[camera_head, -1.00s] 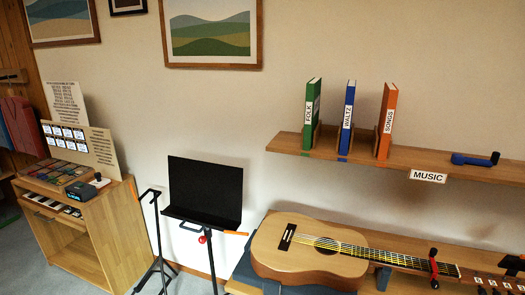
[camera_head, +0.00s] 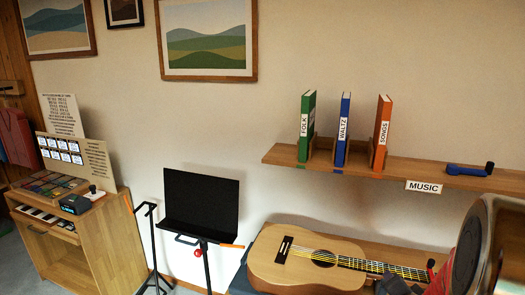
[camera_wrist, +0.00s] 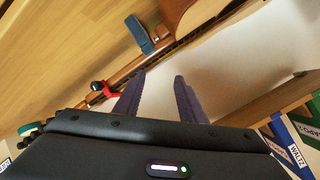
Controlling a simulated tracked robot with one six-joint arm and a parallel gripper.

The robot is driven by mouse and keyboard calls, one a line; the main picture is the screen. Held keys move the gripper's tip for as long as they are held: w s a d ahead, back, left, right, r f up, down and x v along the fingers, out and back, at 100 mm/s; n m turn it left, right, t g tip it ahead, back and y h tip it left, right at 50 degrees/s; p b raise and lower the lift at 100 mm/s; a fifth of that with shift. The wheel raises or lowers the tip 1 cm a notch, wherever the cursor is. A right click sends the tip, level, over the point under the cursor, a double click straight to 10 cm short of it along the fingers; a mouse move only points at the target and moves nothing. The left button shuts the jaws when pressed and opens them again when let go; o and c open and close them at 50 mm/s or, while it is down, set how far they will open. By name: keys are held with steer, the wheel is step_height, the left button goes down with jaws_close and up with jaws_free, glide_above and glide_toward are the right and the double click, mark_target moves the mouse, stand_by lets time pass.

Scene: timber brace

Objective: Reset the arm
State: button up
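My gripper (camera_wrist: 159,82) shows in the wrist view with two dark fingers apart and nothing between them. It is open, and the guitar's neck and the pale wall lie beyond the fingertips. In the head view part of my arm (camera_head: 482,248) fills the lower right corner; my fingers cannot be made out there. The guitar (camera_head: 290,258) lies on the lower bench, its neck pointing right and its far end hidden behind my arm. The red capo (camera_wrist: 107,91) sits on the neck in the wrist view.
The music shelf (camera_head: 425,172) holds green, blue and orange books (camera_head: 343,130) and a blue tool (camera_head: 470,169). A black music stand (camera_head: 201,200) stands left of the guitar. A wooden cabinet (camera_head: 98,235) with a dark device (camera_head: 75,204) is at far left.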

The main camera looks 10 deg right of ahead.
steer(key=a+r+n+g, duration=0.2)
steer(key=a+r+n, duration=0.3)
steer(key=a, duration=0.4)
steer(key=s+a+r+n+g+y, duration=0.1)
steer(key=s+a+r+n+y, duration=0.1)
steer(key=s+a, duration=0.3)
steer(key=s+a+r+n+g+y, duration=0.1)
steer(key=s+a+r+n, duration=0.3)
steer(key=a, duration=0.7)
steer(key=s+a+r+n+g+y, duration=0.1)
steer(key=s+a+r+n+y, duration=0.1)
steer(key=s+a, duration=0.4)
steer(key=a+r+n, duration=0.1)
steer(key=a, duration=0.1)
steer(key=shift+s+a+r+y, duration=0.25)
steer(key=shift+a+y, duration=0.05)
steer(key=shift+a, duration=0.05)
steer(key=shift+c, duration=0.7)
steer(key=shift+d, duration=0.1)
